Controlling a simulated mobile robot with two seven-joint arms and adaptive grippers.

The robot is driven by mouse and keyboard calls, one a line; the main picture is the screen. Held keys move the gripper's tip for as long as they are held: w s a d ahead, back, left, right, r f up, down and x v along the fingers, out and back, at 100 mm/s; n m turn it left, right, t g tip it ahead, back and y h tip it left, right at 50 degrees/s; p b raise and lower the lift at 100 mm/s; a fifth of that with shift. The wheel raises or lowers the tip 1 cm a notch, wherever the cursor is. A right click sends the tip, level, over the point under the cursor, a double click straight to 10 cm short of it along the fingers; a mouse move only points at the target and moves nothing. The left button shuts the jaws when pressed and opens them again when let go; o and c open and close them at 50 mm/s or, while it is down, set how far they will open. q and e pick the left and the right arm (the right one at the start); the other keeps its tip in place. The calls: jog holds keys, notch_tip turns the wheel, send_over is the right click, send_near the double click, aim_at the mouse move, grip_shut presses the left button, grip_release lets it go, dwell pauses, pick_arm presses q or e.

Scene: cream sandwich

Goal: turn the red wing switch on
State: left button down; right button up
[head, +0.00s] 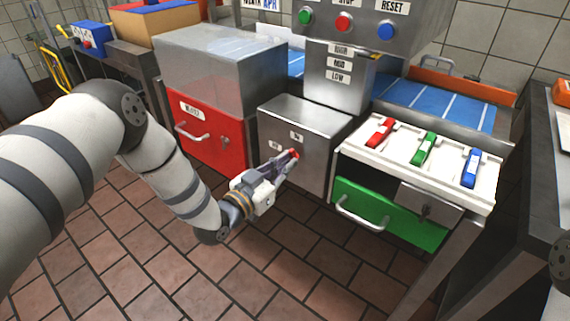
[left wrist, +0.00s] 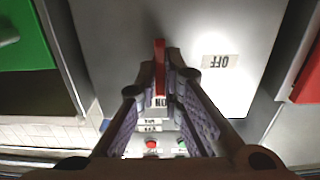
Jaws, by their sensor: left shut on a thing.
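The red wing switch (head: 295,153) is on the front of a grey metal box (head: 308,117) in the middle of the head view. In the left wrist view the red switch (left wrist: 160,66) is a narrow upright red bar between the fingertips. My left gripper (head: 290,160) is shut on it; its fingers show on both sides in the left wrist view (left wrist: 161,75). An upside-down OFF label (left wrist: 222,62) lies to the right of the switch, and an ON label (left wrist: 161,103) shows partly between the fingers. The fingers hide part of the switch. My right gripper is not in view.
A red-fronted cabinet (head: 211,137) stands left of the box. A green drawer (head: 385,212) with a handle is on the right, below a white panel with red, green and blue switches (head: 423,148). The tiled floor (head: 270,270) in front is clear.

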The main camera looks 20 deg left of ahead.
pick_arm(q)
jog(key=c, duration=1.7)
grip_release()
jog(key=v, duration=1.2)
jog(key=shift+r, duration=0.1)
